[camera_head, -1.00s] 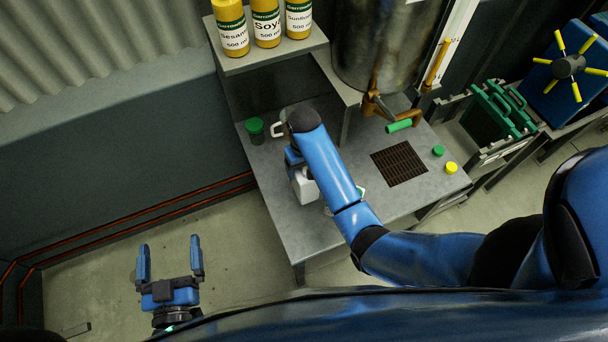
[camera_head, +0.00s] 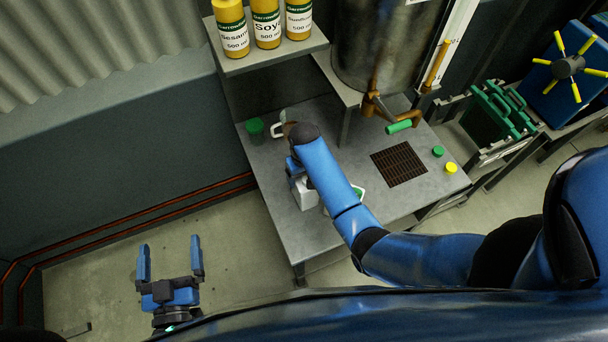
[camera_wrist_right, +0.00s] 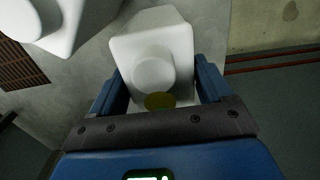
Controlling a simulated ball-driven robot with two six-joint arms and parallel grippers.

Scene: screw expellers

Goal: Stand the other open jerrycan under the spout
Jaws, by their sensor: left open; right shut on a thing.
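My right gripper (camera_wrist_right: 160,82) is shut on a white jerrycan (camera_wrist_right: 165,32), with one finger on each side of it. A dull yellow disc shows at the jerrycan's near end, perhaps its open mouth. In the head view this jerrycan (camera_head: 305,194) is at the table's left front, partly hidden by my right arm. A second white jerrycan (camera_wrist_right: 85,22) is beside it in the wrist view; in the head view it is mostly behind my forearm. The brass spout (camera_head: 373,105) with a green handle hangs from the steel tank. My left gripper (camera_head: 170,268) is open and empty, left of the table.
A dark grate (camera_head: 400,163) is set in the table (camera_head: 345,150) below the spout, and is clear. A green cap (camera_head: 438,151) and a yellow cap (camera_head: 451,167) lie to its right. A green jar (camera_head: 254,130) and a handled jug (camera_head: 284,127) are at the back left.

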